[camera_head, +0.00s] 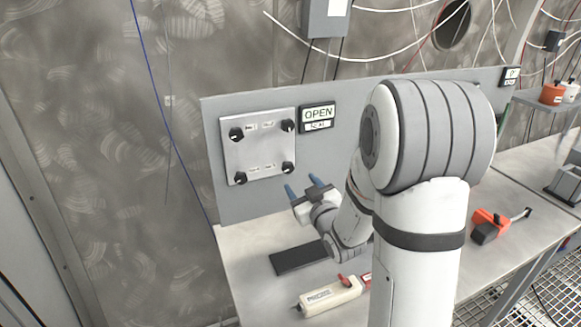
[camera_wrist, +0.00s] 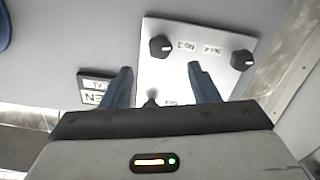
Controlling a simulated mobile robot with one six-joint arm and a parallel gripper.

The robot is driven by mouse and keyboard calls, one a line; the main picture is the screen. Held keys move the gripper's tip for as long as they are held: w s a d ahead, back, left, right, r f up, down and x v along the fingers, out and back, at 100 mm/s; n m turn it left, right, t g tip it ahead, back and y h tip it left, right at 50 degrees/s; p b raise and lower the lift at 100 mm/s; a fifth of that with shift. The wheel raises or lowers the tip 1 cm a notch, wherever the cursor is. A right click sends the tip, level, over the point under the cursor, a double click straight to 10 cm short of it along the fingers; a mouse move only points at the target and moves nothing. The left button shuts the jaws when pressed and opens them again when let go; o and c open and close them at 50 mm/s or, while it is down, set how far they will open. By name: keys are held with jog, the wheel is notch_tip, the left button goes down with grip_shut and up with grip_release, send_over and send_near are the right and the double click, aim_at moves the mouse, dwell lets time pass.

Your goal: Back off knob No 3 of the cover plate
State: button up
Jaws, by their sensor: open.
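The cover plate (camera_head: 262,148) is a pale square on a grey upright panel, with a black knob at each corner. In the wrist view the plate (camera_wrist: 185,75) appears upside down. Knob No 3 (camera_wrist: 161,47) has its label beside it; it is the lower right knob (camera_head: 288,168) in the head view. Knob No 4 (camera_wrist: 242,60) is the lower left one (camera_head: 240,178). My gripper (camera_head: 301,183) is open and empty, with blue fingers, in front of the panel near the plate's lower right. In the wrist view knob No 3 appears just beyond my fingertips (camera_wrist: 160,68).
An OPEN sign (camera_head: 318,113) with a smaller label below is right of the plate. On the bench lie a dark flat pad (camera_head: 299,259), a white device with a red part (camera_head: 331,296) and an orange tool (camera_head: 489,224). A grey box (camera_head: 326,17) hangs above.

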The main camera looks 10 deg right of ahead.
aim_at(289, 170)
jog(key=w+p, duration=0.1)
jog(key=w, duration=0.1)
jog(key=w+a, duration=0.1)
jog(key=w, duration=0.2)
jog(key=w+p, duration=0.1)
jog(key=w, duration=0.1)
jog(key=shift+w+a+p, duration=0.25)
jog(key=shift+p, duration=0.1)
jog(key=c, duration=1)
jog(key=shift+f+b, duration=0.15)
jog(key=shift+b, duration=0.5)
